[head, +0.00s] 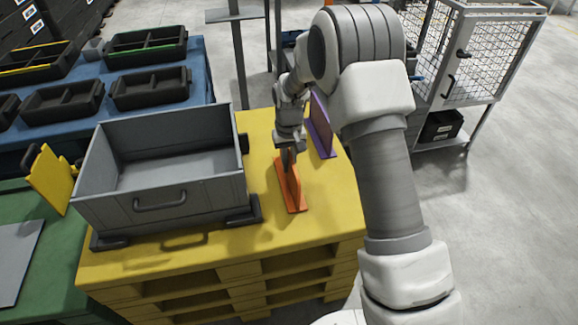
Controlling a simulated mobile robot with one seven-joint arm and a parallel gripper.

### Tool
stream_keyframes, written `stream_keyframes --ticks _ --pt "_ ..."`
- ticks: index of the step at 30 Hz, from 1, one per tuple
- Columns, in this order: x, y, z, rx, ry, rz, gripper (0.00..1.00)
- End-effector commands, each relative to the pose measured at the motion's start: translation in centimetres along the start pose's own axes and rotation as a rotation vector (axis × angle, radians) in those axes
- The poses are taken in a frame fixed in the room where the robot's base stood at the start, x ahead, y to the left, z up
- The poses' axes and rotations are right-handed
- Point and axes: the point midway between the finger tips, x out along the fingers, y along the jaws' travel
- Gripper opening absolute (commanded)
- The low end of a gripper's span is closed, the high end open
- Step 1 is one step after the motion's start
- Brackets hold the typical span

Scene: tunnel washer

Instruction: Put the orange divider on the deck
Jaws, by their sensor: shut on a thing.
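The orange divider (294,193) is an upright orange plate on a flat foot. It stands on the yellow deck (190,262) or very close above it; I cannot tell whether its foot touches. It is to the right of the grey bin. My gripper (288,158) is over the divider's upper edge and shut on it. The gripper and my arm hide part of the divider's top.
The open grey bin (160,207) sits on black feet on the deck's left. A purple divider (321,128) stands behind, to the right. A yellow divider (50,180) stands at the left. Dark trays (150,90) lie on a blue table.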

Motion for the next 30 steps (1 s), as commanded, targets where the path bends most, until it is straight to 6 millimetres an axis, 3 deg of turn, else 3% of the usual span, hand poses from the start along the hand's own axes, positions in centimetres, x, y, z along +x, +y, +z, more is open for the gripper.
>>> stream_keyframes --ticks 10,11,12,16,25,30 --pt "0.3 0.0 0.0 0.000 0.001 0.000 0.00" --pt "0.4 0.0 0.0 0.000 0.001 0.000 0.14" --pt "0.3 0.0 0.0 0.000 0.001 0.000 0.21" --pt "0.3 0.0 0.0 0.000 0.001 0.000 0.42" --pt "0.1 0.0 0.0 0.000 0.002 0.000 0.42" --pt "-2.0 0.0 -0.1 0.000 0.005 0.000 0.42"
